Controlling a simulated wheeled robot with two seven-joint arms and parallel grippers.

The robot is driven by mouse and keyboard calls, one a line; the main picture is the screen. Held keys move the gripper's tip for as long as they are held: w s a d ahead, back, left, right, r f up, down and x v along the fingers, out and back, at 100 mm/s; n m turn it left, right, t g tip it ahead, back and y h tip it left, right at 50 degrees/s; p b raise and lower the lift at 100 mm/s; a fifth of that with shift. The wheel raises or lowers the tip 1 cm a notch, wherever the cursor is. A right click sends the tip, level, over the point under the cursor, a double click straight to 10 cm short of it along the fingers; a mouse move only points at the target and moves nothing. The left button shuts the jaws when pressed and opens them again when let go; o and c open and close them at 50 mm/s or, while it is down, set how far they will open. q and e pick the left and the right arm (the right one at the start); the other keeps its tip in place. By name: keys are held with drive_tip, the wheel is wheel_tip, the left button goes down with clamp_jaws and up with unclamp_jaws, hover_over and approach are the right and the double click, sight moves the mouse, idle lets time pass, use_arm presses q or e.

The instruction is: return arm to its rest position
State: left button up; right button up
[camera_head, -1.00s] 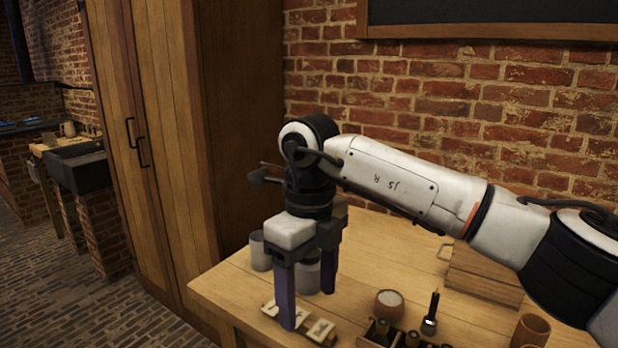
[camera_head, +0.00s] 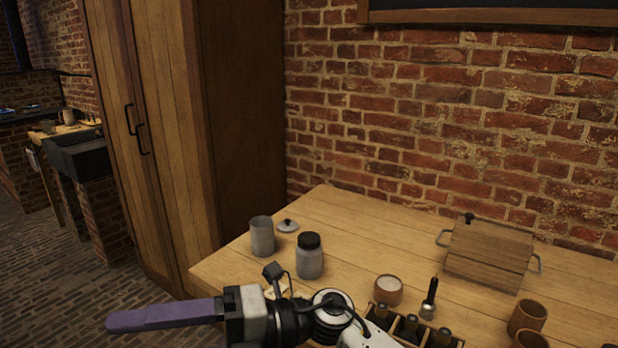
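My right arm comes in from the bottom right, low over the front of the table. Its gripper (camera_head: 120,321) points left, past the table's left front edge, with its purple fingers lying nearly flat. The fingers overlap from this side, so the gap between them is hidden. Nothing shows at the fingertips. My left gripper is out of view.
The wooden table (camera_head: 350,215) holds an open grey jar (camera_head: 262,237), a loose lid (camera_head: 287,225), a lidded jar (camera_head: 310,257), a small bowl (camera_head: 388,290), a wooden box (camera_head: 489,252) and brown cups (camera_head: 527,317). A tall cabinet (camera_head: 165,130) stands left.

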drive_tip(key=w+d+f+m+t+y, duration=0.3)
drive_tip(key=w+d+m+t, duration=0.5)
drive_tip(key=m+t, duration=0.8)
drive_tip(key=w+d+f+m+t+h, duration=0.2)
drive_tip(key=d+f+m+t+h, duration=0.4)
drive_tip(key=d+f+m+h, duration=0.7)
drive_tip(key=s+d+f+m+g+h, duration=0.2)
drive_tip(key=s+d+f, duration=0.3)
drive_tip(key=f, duration=0.3)
drive_tip(key=s+d+f+m+g+h, duration=0.2)
drive_tip(key=s+d+f+m+g, duration=0.1)
drive_tip(key=s+f, duration=0.5)
drive_tip(key=s+d+f+m+g+h, duration=0.1)
drive_tip(key=s+d+f+m+g, duration=0.2)
drive_tip(key=s+d+f+m, duration=0.2)
wheel_tip(320, 180, down, 4)
drive_tip(key=s+d, duration=0.2)
drive_tip(key=shift+s+d+r+h, duration=0.25)
drive_tip(key=shift+d+h, duration=0.05)
drive_tip(key=shift+h, duration=0.1)
